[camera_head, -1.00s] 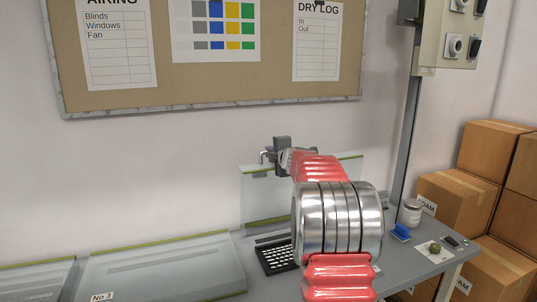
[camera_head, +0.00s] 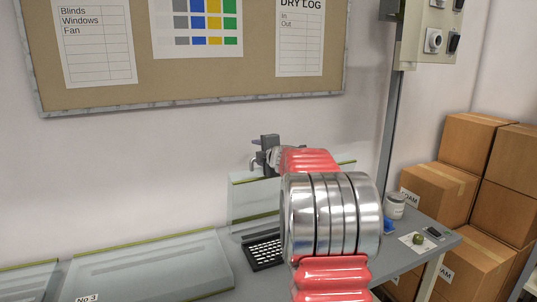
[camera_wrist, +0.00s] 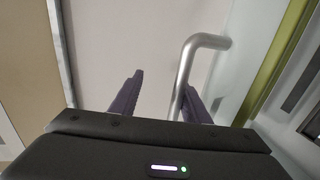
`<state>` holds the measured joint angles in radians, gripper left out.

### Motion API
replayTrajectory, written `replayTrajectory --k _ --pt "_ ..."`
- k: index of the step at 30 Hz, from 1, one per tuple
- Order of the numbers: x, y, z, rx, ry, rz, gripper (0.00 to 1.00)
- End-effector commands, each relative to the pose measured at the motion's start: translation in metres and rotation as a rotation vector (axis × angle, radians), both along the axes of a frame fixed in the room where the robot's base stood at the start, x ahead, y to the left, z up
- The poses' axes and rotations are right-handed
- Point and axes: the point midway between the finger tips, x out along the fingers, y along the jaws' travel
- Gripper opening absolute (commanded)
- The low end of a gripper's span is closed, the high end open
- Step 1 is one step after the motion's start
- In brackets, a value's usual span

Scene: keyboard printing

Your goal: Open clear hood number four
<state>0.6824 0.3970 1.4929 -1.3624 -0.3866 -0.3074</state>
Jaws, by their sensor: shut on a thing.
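The clear hood (camera_head: 255,205) with a green-edged top stands raised, almost upright, behind a dark keyboard frame (camera_head: 264,254) on the bench. Its number is not visible; it stands to the right of the hood labelled No 3. My gripper (camera_head: 268,152) is at the hood's top edge, shut on its handle. In the wrist view the bent metal handle (camera_wrist: 190,65) runs between the two dark fingers, close to the right one. The clear panel also shows at right in the wrist view. My arm hides the hood's right part.
The closed hood No 3 (camera_head: 150,270) lies left on the bench. A white jar (camera_head: 394,206), a blue item (camera_head: 388,226) and a small card (camera_head: 420,242) lie at right. Cardboard boxes (camera_head: 440,193) stand beyond the bench's right end. A pole (camera_head: 393,130) rises behind.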

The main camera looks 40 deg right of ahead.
Motion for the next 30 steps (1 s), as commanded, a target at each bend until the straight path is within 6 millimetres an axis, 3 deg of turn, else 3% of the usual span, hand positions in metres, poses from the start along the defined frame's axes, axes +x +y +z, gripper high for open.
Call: replayTrajectory --k 1,18,24,30 --pt "-0.008 0.002 0.015 -0.01 -0.016 -0.001 0.29" --pt "-0.075 0.022 0.032 -0.014 -0.02 -0.002 0.29" --pt "-0.09 0.026 0.03 -0.01 -0.014 -0.003 0.29" --pt "-0.093 0.027 0.028 -0.008 -0.009 -0.002 0.29"
